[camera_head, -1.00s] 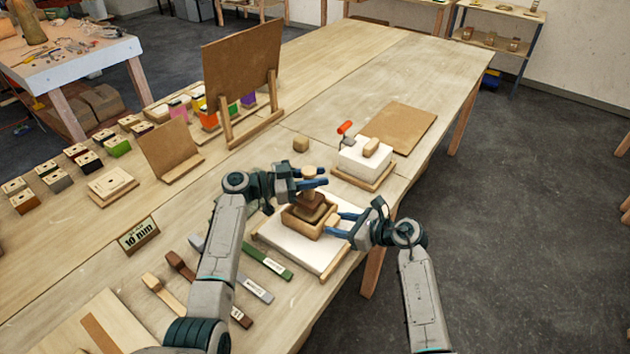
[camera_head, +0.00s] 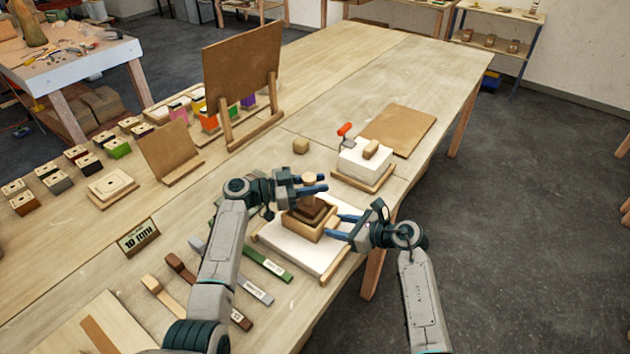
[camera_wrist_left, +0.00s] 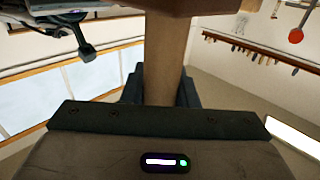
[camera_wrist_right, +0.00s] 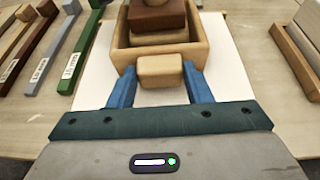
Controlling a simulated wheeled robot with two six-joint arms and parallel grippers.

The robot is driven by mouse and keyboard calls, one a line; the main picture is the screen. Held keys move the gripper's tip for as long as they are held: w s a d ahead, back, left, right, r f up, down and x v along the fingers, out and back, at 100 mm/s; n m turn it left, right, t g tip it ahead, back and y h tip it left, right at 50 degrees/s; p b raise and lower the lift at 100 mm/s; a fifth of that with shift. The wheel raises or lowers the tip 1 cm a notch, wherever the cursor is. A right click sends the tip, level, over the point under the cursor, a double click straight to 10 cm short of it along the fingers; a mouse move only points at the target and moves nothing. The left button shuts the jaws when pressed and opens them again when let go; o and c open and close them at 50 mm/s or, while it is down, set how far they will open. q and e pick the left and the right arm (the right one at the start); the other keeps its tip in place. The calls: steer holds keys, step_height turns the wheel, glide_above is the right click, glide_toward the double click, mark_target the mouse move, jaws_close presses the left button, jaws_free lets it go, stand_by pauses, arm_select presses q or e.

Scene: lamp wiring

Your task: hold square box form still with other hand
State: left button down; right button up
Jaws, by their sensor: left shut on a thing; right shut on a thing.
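The square wooden box form (camera_head: 312,234) sits on a white board (camera_head: 295,247) near the table's front edge. My right gripper (camera_head: 342,226) is shut on the tan block-shaped handle (camera_wrist_right: 160,69) on the form's near side. My left gripper (camera_head: 316,184) is above the form, shut on the upright wooden post of a presser (camera_wrist_left: 165,55). The presser's round knob (camera_head: 309,177) shows above my left fingers. Its dark brown stepped block is over the form's opening in the right wrist view (camera_wrist_right: 158,18). How deep it sits inside is hard to tell.
Several coloured strips (camera_head: 264,264) lie left of the white board. A white block with a red-handled tool (camera_head: 362,161) is on a tray behind the form. Bare table lies farther back (camera_head: 395,70).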

arm_select(q)
steer(key=shift+f, duration=0.3)
steer(key=shift+r, duration=1.1)
steer(key=shift+f, duration=0.2)
steer(key=shift+f, duration=0.9)
steer(key=shift+r, duration=1.15)
